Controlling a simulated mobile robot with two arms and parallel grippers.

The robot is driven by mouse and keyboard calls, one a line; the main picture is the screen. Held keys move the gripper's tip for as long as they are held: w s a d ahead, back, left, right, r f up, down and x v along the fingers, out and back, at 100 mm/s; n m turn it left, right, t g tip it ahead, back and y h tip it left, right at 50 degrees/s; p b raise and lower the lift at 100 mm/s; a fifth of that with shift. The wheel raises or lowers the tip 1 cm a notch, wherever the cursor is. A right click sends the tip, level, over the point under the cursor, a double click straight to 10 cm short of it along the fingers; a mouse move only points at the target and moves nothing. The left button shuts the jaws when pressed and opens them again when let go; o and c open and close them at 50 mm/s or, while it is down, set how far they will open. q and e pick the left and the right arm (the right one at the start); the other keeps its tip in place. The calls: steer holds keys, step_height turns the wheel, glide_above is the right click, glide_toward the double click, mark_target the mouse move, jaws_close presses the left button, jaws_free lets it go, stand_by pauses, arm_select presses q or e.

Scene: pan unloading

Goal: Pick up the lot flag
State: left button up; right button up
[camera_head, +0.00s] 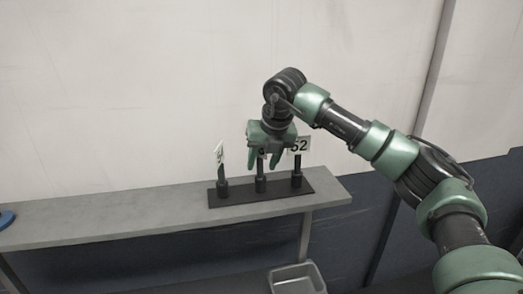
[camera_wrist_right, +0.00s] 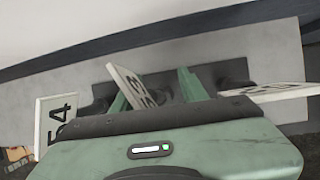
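Three white number flags on dark posts stand in a black rack (camera_head: 236,199) on a shelf. In the head view, the left flag (camera_head: 220,153) is seen at an angle, and the right flag (camera_head: 300,145) reads 52. The middle flag is mostly hidden behind my right gripper (camera_head: 265,160). The right gripper is open and points down over the middle post (camera_head: 260,184). In the right wrist view, the middle flag (camera_wrist_right: 133,84) shows between the two spread green fingers. The flag reading 54 (camera_wrist_right: 55,118) is at left, and another flag (camera_wrist_right: 275,91) is at right. My left gripper is out of view.
The grey shelf (camera_head: 120,210) runs along a pale wall. A blue round item (camera_head: 6,218) lies at its left end. A grey bin (camera_head: 297,279) stands below the shelf's right end. The shelf between the blue item and the rack is clear.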

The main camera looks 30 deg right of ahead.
steer(key=shift+s+a+r, duration=0.45)
steer(key=shift+s+r, duration=0.15)
steer(key=shift+s, duration=0.2)
jaws_close()
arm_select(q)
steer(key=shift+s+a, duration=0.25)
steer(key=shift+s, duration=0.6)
arm_select(e)
steer(key=shift+w+d, duration=0.15)
steer(key=shift+w, duration=0.05)
